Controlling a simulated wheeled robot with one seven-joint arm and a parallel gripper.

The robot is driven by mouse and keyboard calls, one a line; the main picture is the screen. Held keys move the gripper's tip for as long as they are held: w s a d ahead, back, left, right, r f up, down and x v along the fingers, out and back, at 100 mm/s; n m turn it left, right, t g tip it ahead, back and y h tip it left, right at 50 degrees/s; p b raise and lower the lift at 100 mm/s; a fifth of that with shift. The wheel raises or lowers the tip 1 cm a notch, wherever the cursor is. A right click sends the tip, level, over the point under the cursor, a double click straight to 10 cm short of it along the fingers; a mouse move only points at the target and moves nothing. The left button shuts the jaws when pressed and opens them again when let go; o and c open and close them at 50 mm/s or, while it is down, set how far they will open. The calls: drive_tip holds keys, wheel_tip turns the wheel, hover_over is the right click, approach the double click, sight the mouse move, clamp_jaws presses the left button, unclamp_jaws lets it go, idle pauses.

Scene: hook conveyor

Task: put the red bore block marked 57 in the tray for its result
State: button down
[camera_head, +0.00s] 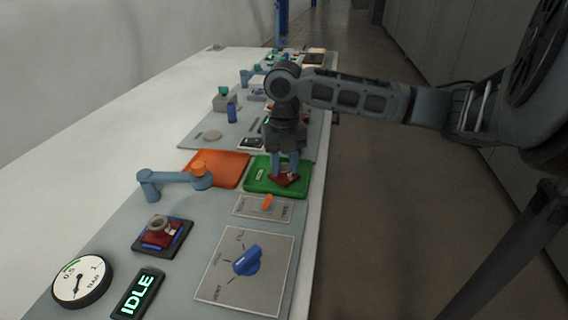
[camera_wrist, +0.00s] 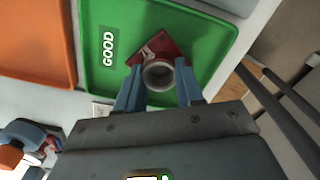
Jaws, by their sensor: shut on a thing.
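A red bore block (camera_head: 285,181) with a pale ring is at the green tray (camera_head: 254,187). In the wrist view the red block (camera_wrist: 150,48) shows over the green tray (camera_wrist: 212,55), which is labelled GOOD. My gripper (camera_head: 286,166) reaches down over this tray and is shut on the block; its blue fingers (camera_wrist: 158,90) stand either side of the ring. I cannot tell whether the block touches the tray floor. I cannot read a 57 on it. An orange tray (camera_head: 228,160) lies to the left of the green one.
A dial gauge (camera_head: 82,282), an IDLE display (camera_head: 139,293), a blue knob (camera_head: 247,260) and an orange switch (camera_head: 267,202) are nearer. More stations stand farther along the bench.

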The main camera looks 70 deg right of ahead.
drive_tip(key=c, duration=0.6)
unclamp_jaws()
drive_tip(key=shift+c, duration=0.2)
drive_tip(key=shift+o, duration=0.5)
drive_tip(key=shift+f, duration=0.1)
drive_tip(key=o, duration=0.3)
wheel_tip(320, 180, up, 7)
drive_tip(key=p, duration=0.5)
